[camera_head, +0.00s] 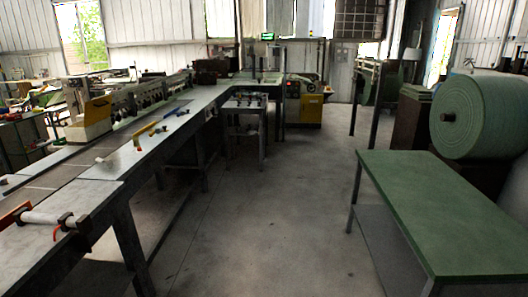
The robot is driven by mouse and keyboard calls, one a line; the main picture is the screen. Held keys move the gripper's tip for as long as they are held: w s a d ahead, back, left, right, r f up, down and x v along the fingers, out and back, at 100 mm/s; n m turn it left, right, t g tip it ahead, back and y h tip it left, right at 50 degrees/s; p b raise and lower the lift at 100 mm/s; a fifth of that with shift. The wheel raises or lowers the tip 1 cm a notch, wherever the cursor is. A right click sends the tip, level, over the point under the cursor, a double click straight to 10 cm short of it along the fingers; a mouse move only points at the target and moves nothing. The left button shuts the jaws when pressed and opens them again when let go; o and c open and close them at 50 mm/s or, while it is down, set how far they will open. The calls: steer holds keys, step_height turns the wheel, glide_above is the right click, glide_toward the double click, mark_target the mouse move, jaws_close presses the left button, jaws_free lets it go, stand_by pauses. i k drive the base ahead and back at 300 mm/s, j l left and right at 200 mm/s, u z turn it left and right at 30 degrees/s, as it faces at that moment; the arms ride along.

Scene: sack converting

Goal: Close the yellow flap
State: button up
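Several yellow parts show, and I cannot tell which is the yellow flap. A yellow panel (97,110) is on the cream machine head over the long bench at the left. A small yellow bar (145,133) stands tilted on the bench top, nearer the middle. At the back, a machine has a yellow lower body (307,109) and a small yellow piece (327,90) at its right side. Whether any of these is open or shut is too small to tell. My gripper is not in view.
The long grey bench (115,163) runs from lower left to the back. A green table (440,205) and a big green fabric roll (485,115) stand at right. The floor (255,220) between is clear.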

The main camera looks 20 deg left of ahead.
mark_target(99, 109)
steer(key=i+j+u, duration=0.35)
steer(key=i+u, duration=0.35)
steer(key=i, duration=0.25)
steer(key=i+u, duration=0.35)
steer(key=i, duration=0.15)
steer(key=i+l+u, duration=0.2)
steer(key=i+u, duration=0.2)
steer(key=i+l+u, duration=0.35)
steer(key=i, duration=0.15)
steer(key=i+l+u, duration=0.6)
steer(key=i, duration=0.4)
steer(key=i+l+u, duration=0.25)
steer(key=i, duration=0.45)
steer(key=i+l+u, duration=0.2)
steer(key=i+l, duration=0.15)
steer(key=i, duration=0.25)
steer(key=i+l+u, duration=0.25)
steer(key=i+l, duration=0.25)
steer(key=i, duration=0.1)
